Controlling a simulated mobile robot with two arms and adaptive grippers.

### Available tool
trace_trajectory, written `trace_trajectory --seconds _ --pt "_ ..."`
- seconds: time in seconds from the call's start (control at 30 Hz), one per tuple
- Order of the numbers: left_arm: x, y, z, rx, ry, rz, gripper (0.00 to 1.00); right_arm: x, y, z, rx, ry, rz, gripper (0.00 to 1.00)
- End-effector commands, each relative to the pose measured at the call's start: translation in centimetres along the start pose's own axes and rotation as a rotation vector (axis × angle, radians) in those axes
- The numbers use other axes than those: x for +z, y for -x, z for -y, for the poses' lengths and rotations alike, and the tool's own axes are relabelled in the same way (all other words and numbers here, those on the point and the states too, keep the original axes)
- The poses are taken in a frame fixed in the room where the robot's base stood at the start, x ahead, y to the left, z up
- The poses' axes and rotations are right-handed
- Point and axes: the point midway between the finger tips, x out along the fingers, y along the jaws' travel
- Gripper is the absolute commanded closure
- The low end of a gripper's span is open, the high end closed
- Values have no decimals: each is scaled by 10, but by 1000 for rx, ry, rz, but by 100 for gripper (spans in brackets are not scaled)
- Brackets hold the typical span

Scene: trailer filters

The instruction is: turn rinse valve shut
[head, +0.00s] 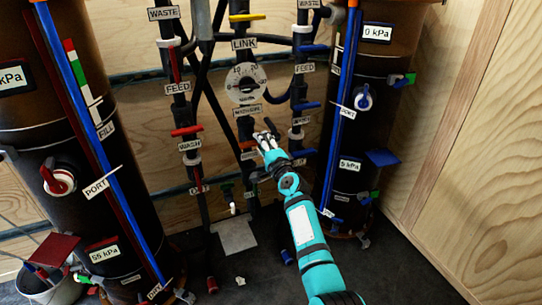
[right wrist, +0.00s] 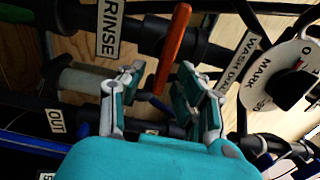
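The rinse valve has an orange lever handle (right wrist: 173,48), close in the right wrist view beside the RINSE label (right wrist: 110,28). The handle lies crosswise to its dark pipe. My right gripper (right wrist: 160,92) is open, one finger on each side of the handle's near end. I cannot tell if either finger touches it. In the head view my right gripper (head: 266,139) is at the middle pipe, below the round dial, and partly covers the valve area. My left gripper is not in view.
A round dial (head: 246,83) sits above on the middle pipe. Red-handled (head: 187,131) and blue-handled valves (head: 307,105) are on the side pipes. Dark filter tanks stand left (head: 95,130) and right (head: 372,100). A bucket (head: 50,285) stands at the lower left.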

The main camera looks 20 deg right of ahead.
Motion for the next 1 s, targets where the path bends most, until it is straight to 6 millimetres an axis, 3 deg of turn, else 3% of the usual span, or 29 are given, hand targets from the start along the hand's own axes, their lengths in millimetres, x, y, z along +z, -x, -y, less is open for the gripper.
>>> trace_trajectory --seconds 0.5,0.7,1.0 --pt "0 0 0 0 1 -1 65 0 93 -2 4 -1 -2 65" --pt "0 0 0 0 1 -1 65 0 106 -1 2 -2 -2 65" --pt "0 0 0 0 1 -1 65 0 107 -1 2 -2 -2 65"
